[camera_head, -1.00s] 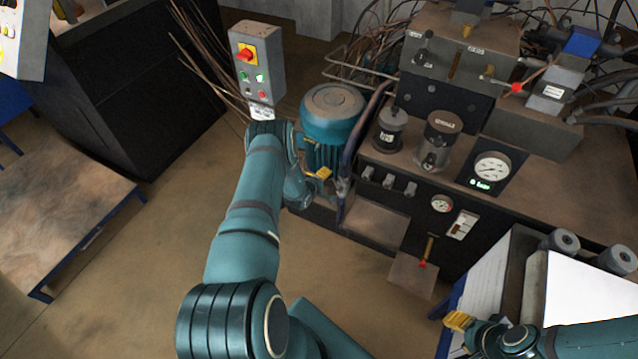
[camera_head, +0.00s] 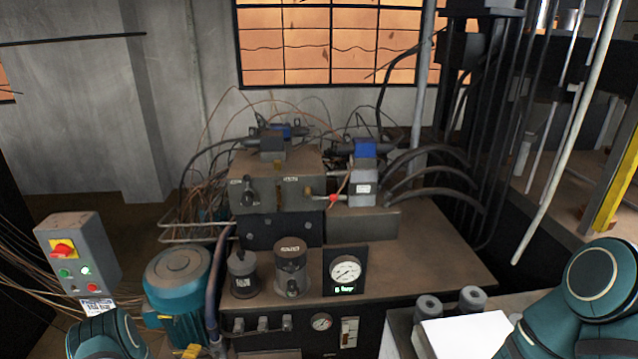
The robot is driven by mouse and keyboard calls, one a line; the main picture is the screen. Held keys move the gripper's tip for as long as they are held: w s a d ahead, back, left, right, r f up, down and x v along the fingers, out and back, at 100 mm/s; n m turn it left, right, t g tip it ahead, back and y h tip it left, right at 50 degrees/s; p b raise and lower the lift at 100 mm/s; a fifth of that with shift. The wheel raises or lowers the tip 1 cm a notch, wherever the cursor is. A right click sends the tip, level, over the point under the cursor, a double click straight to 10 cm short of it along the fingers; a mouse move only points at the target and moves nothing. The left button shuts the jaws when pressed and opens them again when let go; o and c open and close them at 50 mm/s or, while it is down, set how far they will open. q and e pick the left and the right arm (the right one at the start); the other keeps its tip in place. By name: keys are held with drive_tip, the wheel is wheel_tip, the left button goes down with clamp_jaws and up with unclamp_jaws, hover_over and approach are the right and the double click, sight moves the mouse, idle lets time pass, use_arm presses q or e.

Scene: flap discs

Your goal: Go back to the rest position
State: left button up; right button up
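My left arm comes in at the bottom left. A small yellow part that looks like a fingertip of my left gripper (camera_head: 189,351) shows at the bottom edge, beside the teal motor (camera_head: 178,280). The rest of that gripper is hidden or cut off, so its opening cannot be told. My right arm shows as teal links at the lower right, over the white-topped stand (camera_head: 466,337). My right gripper is outside the picture.
The hydraulic bench (camera_head: 425,250) fills the middle, with a pressure gauge (camera_head: 345,270), valve blocks and hoses. A control box (camera_head: 78,252) with a red knob stands at the left. A leaning pale pole (camera_head: 570,130) and a yellow post (camera_head: 617,180) are at the right.

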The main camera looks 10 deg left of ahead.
use_arm(q)
drive_tip(key=s+d+m+g+h+b, duration=0.1)
drive_tip(key=s+d+m+g+h, duration=0.25)
drive_tip(key=d, duration=0.85)
drive_tip(key=s+d+m+g+h+b, duration=0.15)
drive_tip(key=s+d+g+h, duration=0.3)
drive_tip(key=d, duration=0.75)
drive_tip(key=s+d+r+m+y+b, duration=0.2)
drive_tip(key=s+d+r+m+b, duration=0.1)
drive_tip(key=s+d+r+m, duration=0.7)
drive_tip(key=s+d+m, duration=0.1)
drive_tip(key=s+d, duration=0.1)
drive_tip(key=s, duration=0.1)
drive_tip(key=shift+d+r+g, duration=0.2)
drive_tip(key=shift+d+g, duration=0.15)
drive_tip(key=shift+g, duration=0.05)
